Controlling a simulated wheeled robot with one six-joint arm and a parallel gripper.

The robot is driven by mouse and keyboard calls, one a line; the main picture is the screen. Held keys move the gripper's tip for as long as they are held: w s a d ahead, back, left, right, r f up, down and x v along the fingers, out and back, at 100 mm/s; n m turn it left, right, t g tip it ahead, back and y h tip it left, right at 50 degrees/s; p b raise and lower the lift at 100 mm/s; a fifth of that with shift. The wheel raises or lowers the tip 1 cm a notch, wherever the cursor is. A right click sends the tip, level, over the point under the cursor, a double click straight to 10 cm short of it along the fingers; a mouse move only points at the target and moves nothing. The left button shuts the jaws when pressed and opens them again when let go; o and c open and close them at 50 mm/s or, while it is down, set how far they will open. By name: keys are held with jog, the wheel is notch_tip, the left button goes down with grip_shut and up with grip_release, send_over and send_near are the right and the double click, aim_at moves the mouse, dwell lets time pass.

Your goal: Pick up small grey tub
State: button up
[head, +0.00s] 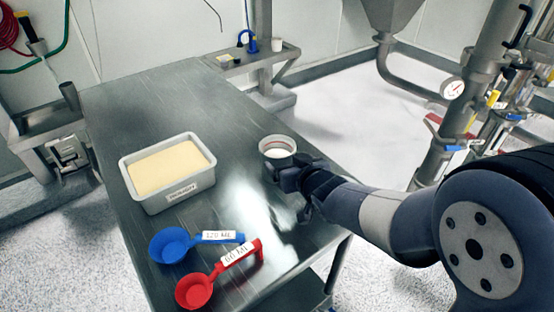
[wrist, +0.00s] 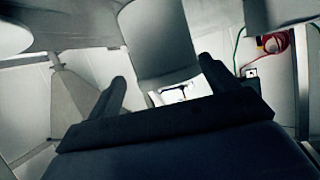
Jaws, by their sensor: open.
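The small grey tub (head: 276,147) stands upright on the metal table, with a pale inside and a reddish line in it. My gripper (head: 287,175) is at the tub's near right side in the head view and overlaps its lower edge. I cannot tell whether they touch. In the wrist view, the two dark fingers of my gripper (wrist: 165,86) stand apart. A grey rounded shape (wrist: 155,35) shows ahead between and above them; I cannot tell surely that it is the tub.
On the metal table (head: 130,105) stand a grey bin (head: 170,200) of pale powder, a blue scoop (head: 172,244) and a red scoop (head: 194,291). The far part of the table is clear. Steel pipework (head: 465,95) stands to the right.

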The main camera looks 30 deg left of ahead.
aim_at(272, 150)
jog(key=o, duration=0.4)
jog(key=shift+x, duration=0.8)
jog(key=shift+c, duration=0.2)
jog(key=x, duration=0.4)
jog(key=shift+w+a, duration=0.1)
jog(key=shift+a, duration=0.4)
jog(key=c, duration=1.1)
